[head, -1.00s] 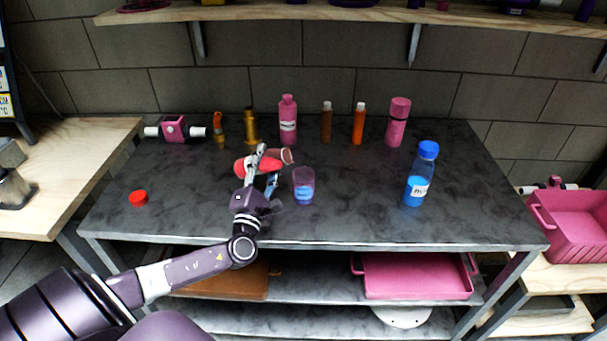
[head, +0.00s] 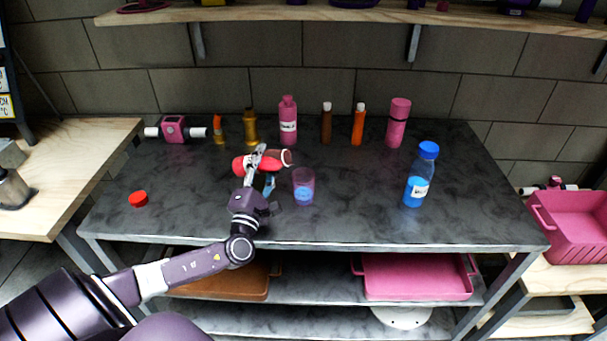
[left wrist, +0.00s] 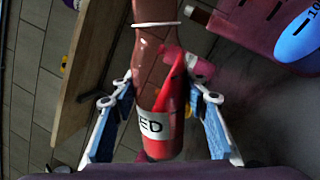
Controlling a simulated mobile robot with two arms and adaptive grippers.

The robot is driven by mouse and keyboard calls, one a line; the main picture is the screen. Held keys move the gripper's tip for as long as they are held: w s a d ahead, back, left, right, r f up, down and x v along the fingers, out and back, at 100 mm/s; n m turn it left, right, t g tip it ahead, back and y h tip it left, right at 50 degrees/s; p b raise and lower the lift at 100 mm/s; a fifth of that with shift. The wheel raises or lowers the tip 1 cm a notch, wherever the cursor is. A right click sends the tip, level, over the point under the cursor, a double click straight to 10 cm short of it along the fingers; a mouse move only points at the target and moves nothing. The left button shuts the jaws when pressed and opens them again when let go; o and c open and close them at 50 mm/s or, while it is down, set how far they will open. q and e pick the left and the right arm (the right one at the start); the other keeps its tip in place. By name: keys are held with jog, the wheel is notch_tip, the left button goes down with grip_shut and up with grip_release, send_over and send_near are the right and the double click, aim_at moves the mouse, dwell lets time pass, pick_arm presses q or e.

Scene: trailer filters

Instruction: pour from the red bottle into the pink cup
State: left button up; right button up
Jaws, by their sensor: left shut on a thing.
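My left gripper (head: 262,168) is shut on the red bottle (head: 243,165) above the table. The bottle lies nearly on its side, its open end pointing right. In the left wrist view the bottle (left wrist: 160,128) sits between the fingers (left wrist: 159,98), with part of a white label reading "ED" and red contents inside. The pink cup (head: 304,179), see-through with a blue patch, stands upright on the table just right of and below the bottle mouth. The cup (left wrist: 250,38) also shows at the wrist view's top right. No falling stream is visible. My right gripper is out of view.
A red cap (head: 138,199) lies at the table's left. A blue bottle (head: 417,187) stands right of the cup. Several bottles, including a pink bottle (head: 288,122) and an orange one (head: 358,126), line the back. The dark tabletop (head: 350,215) is clear in front.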

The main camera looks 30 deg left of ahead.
pick_arm(q)
jog(key=shift+a+r+m+h+p, duration=0.1)
jog(key=shift+r+m+h+p, duration=0.2)
jog(key=shift+r+m, duration=0.5)
dwell(0.7)
jog(key=shift+w+d+f+m+t+h+p, duration=0.1)
jog(key=shift+d+f+m+t+h+p, duration=0.1)
jog(key=shift+m, duration=0.4)
jog(key=shift+d+f+m+t+h+p, duration=0.1)
jog(key=shift+d+m+t+h, duration=0.1)
jog(key=shift+m, duration=0.4)
dwell(0.6)
jog(key=shift+r+m+h+p, duration=0.3)
jog(key=shift+r+m+p, duration=0.3)
jog(key=shift+m+p, duration=0.25)
dwell(1.9)
